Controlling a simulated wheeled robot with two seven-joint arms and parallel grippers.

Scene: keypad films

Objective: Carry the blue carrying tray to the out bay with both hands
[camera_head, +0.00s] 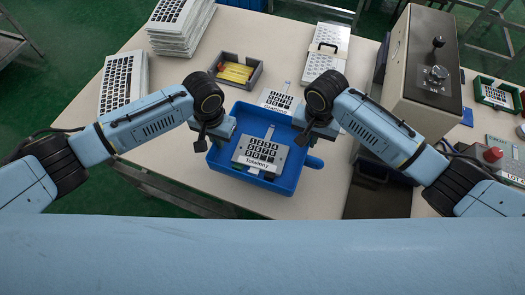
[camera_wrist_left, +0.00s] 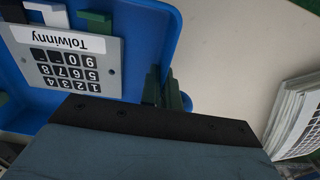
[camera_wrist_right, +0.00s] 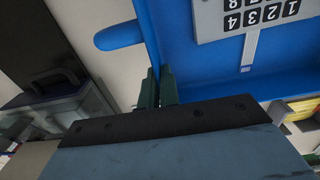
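The blue carrying tray (camera_head: 230,168) is on the table in front of me. A grey keypad panel labelled Tolwinny (camera_head: 262,157) lies in it, over grey and green supports. My left gripper (camera_head: 213,140) is at the tray's left wall; in the left wrist view its green fingers (camera_wrist_left: 163,88) are close together on the wall (camera_wrist_left: 168,35). My right gripper (camera_head: 303,136) is at the right wall; in the right wrist view its fingers (camera_wrist_right: 159,88) are close together on the wall (camera_wrist_right: 150,35), near a blue handle (camera_wrist_right: 118,35). Whether the tray is raised cannot be told.
Behind the tray are a printed card (camera_head: 277,101), a dark bin with yellow items (camera_head: 237,72) and a white keypad board (camera_head: 325,55). A grey machine (camera_head: 425,75) stands at right, with a red button (camera_head: 493,154) beyond. Stacked panels (camera_head: 180,25) are back left.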

